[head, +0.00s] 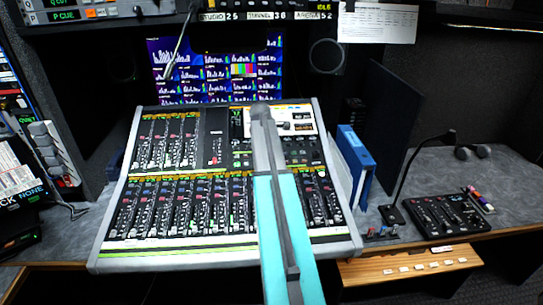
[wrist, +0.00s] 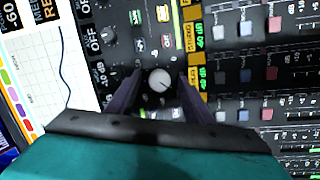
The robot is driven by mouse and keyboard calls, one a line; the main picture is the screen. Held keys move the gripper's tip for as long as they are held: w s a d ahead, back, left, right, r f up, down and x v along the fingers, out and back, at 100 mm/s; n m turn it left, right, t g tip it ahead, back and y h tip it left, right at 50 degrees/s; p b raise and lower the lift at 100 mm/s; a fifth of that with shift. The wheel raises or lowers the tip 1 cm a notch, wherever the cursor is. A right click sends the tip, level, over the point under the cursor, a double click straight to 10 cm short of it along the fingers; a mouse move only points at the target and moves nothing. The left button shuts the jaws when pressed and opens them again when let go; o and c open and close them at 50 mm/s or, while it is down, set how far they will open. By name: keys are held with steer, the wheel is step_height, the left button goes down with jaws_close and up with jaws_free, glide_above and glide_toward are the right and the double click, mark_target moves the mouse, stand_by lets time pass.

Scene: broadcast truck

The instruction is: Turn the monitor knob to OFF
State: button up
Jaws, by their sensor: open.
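The mixing console (head: 345,215) fills the middle of the head view. My gripper (head: 262,110) reaches over its upper middle part, and my arm hides the panel under it. In the wrist view my gripper (wrist: 159,77) is open, with one dark finger on each side of a round pale grey knob (wrist: 159,80). The knob has a short dark pointer mark toward its lower right. I cannot tell whether either finger touches it. OFF labels (wrist: 93,46) stand to its upper left; I cannot tell which knob they belong to. No MONITOR label is readable.
Small dark knobs (wrist: 110,32) and rows of square buttons (wrist: 245,75) surround the grey knob. A screen (head: 215,70) stands behind the console. To the right are blue binders (head: 355,155), a gooseneck microphone (head: 420,165) and a small black control box (head: 448,215).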

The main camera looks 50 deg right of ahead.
steer(key=b+v, duration=0.2)
steer(key=v, duration=1.1)
steer(key=shift+s, duration=0.1)
stand_by(0.5)
